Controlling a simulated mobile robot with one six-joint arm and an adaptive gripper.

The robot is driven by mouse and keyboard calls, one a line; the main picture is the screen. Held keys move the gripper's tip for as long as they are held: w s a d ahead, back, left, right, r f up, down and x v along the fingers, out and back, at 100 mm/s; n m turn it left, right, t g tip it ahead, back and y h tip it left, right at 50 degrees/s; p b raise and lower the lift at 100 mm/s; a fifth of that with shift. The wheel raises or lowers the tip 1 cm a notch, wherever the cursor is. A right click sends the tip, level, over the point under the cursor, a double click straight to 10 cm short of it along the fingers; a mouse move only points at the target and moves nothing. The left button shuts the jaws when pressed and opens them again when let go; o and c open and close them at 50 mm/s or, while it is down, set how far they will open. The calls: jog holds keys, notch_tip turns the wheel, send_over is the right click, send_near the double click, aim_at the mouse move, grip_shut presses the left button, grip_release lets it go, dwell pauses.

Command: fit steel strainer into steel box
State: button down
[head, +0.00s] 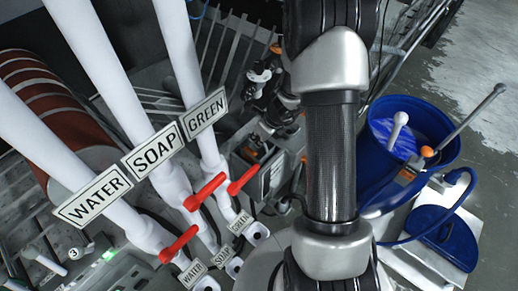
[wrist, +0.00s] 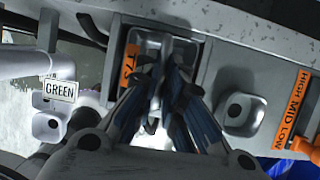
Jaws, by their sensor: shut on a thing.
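In the wrist view my gripper (wrist: 166,72) points into the open top of a steel box (wrist: 143,36). Its dark fingers with blue pads are shut on a thin grey metal part, which I take for the steel strainer (wrist: 167,48). The strainer is mostly hidden by the fingers, and its lower part seems to be at or inside the box opening. I cannot tell how deep it sits or whether it touches the walls. An orange label (wrist: 131,65) is on the left of the box. In the head view my arm hides much of the middle.
WATER, SOAP and GREEN pipes (head: 150,150) with red valve handles (head: 205,191) stand at left in the head view. A blue tub (head: 440,130) stands at right. The wrist view shows a GREEN tag (wrist: 61,90) and an orange HIGH MID LOW label (wrist: 291,110) beside the box.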

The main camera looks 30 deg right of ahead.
aim_at(259, 156)
jog(key=shift+f+b, duration=1.05)
jog(key=shift+f, duration=0.95)
jog(key=shift+f, duration=0.15)
jog(key=c, duration=1.7)
grip_release()
jog(key=shift+r, duration=0.25)
jog(key=p+v, duration=0.5)
jog(key=v, duration=0.6)
jog(key=shift+s+r, duration=0.25)
jog(key=shift+r, duration=0.05)
